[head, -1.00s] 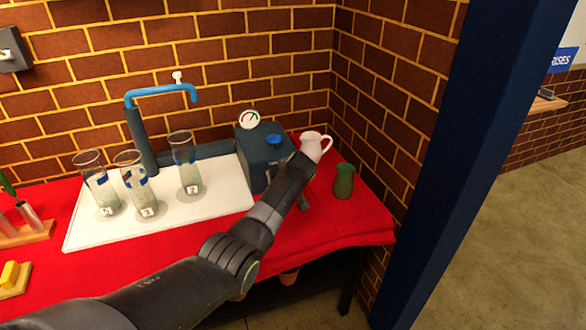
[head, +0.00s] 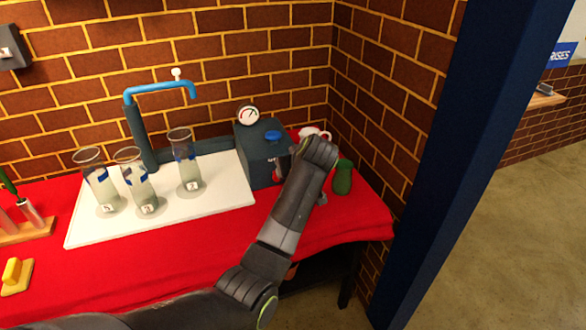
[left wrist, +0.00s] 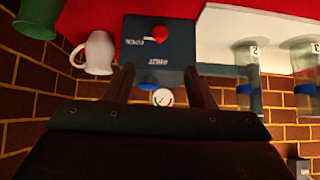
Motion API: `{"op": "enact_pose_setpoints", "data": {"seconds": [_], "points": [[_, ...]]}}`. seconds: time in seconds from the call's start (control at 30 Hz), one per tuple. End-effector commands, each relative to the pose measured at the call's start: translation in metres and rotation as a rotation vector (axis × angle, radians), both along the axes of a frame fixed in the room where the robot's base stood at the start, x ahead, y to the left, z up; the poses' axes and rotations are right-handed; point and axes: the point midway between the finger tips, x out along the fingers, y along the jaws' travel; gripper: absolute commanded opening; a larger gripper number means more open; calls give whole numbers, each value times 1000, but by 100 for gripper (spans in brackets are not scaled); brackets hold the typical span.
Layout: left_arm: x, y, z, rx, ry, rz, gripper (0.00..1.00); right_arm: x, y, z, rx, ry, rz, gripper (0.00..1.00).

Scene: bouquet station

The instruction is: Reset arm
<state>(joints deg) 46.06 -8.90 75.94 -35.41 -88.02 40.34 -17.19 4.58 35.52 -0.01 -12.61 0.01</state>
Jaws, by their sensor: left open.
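My left gripper's two fingers stand apart with nothing between them in the left wrist view (left wrist: 158,72). They point towards a dark blue box (left wrist: 155,58) with a red knob (left wrist: 160,34) and a round gauge (left wrist: 163,97). In the head view my left arm reaches in front of the right side of this box (head: 255,160), and the wrist hides the fingertips there. A white jug (head: 314,132), partly hidden behind my wrist, and a green jug (head: 343,178) stand nearby. The white jug also shows in the left wrist view (left wrist: 98,53). My right gripper is not in view.
Several glass cylinders, including one near the tap (head: 186,162), stand on a white tray (head: 215,203). A blue tap (head: 160,88) rises behind them. A yellow-handled object (head: 14,272) lies at the left. Brick walls close the back and right; the front red cloth (head: 150,262) is clear.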

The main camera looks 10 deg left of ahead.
Motion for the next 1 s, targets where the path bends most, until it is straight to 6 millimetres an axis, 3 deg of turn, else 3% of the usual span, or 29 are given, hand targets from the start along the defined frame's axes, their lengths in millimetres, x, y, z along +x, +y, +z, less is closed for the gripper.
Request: {"op": "enact_pose_setpoints", "data": {"seconds": [0.5, 0.63, 0.77, 1.0], "points": [[-4, -2, 4, -1, 1, 0, 49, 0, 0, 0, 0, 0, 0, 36], [-8, 3, -4, -3, 11, -2, 49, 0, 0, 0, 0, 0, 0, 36], [-29, 22, -35, -17, 53, -12, 49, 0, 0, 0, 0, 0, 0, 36], [-110, 75, -114, -47, 166, -68, 49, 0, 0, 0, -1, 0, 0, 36]]}}
